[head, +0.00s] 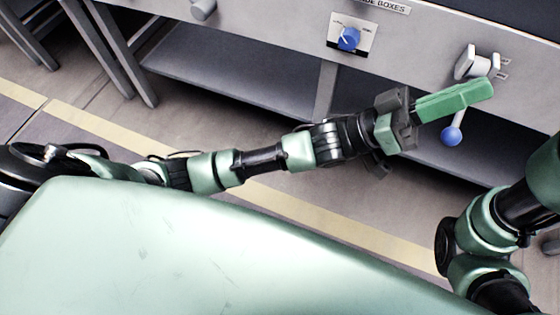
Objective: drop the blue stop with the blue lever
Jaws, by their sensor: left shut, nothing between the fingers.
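The blue lever (452,136) hangs from a white bracket (478,62) on the front panel of the grey bench. Its round blue knob points down, and its rod is partly hidden behind my left gripper. My left gripper (488,89) has green fingers, which are shut and empty. In the picture it lies between the bracket and the blue knob, across the lever's rod; I cannot tell whether it touches it. The blue stop cannot be made out. My right arm shows at the right edge, but its gripper is out of view.
A blue rotary knob (348,38) on a white plate sits on the bench panel, left of the lever. A grey cylindrical knob (203,8) is farther left. A lower shelf (235,80) runs under the bench. A yellow line (120,130) crosses the floor.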

